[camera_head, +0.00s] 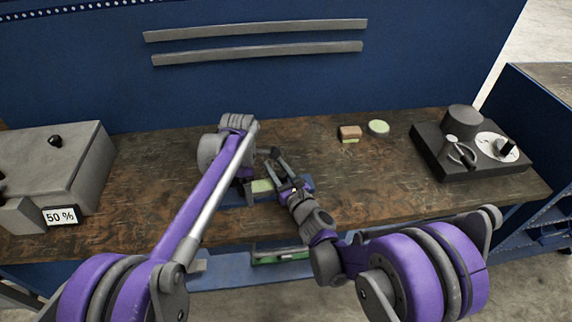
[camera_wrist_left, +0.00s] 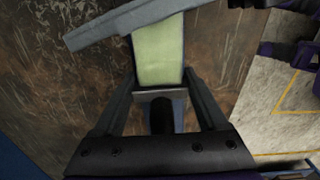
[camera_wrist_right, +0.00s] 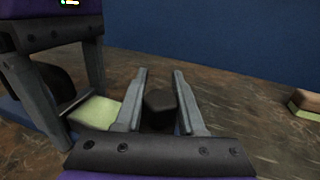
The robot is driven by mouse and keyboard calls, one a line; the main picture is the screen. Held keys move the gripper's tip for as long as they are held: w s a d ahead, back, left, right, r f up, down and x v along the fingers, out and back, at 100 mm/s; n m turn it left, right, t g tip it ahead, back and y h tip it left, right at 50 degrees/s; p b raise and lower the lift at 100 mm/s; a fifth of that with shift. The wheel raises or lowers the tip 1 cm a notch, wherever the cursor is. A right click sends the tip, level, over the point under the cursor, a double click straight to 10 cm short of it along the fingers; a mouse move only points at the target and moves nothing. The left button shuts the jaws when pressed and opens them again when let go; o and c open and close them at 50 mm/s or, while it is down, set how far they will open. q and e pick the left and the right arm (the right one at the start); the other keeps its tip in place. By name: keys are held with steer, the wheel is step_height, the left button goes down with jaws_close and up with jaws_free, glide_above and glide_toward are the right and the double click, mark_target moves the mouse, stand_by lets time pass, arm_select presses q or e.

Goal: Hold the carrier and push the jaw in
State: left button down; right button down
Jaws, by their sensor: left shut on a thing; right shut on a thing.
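My left gripper (camera_wrist_left: 160,78) points down at the work spot and is shut on the part I take for the carrier. Its pale green block (camera_wrist_left: 160,50) lies at the fingertips, with a grey plate (camera_wrist_left: 160,94) and a dark round piece between the fingers. The green block also shows in the head view (camera_head: 262,186) and right wrist view (camera_wrist_right: 96,114). My right gripper (camera_head: 272,160) is shut on a dark block (camera_wrist_right: 160,104), perhaps the jaw, beside the left gripper. Whether the dark block touches the carrier cannot be told.
A grey box (camera_head: 60,160) with a "50 %" display stands at the left. A dark device (camera_head: 450,160) with knobs stands at the right. A brown and green block (camera_head: 350,133) and a green disc (camera_head: 378,127) lie at the back. The table (camera_head: 380,180) is clear at right centre.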

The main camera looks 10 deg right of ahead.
arm_select(q)
steer(key=shift+d, duration=0.1)
arm_select(e)
steer(key=c, duration=0.5)
jaws_free()
steer(key=v, duration=1.2)
arm_select(q)
jaws_free()
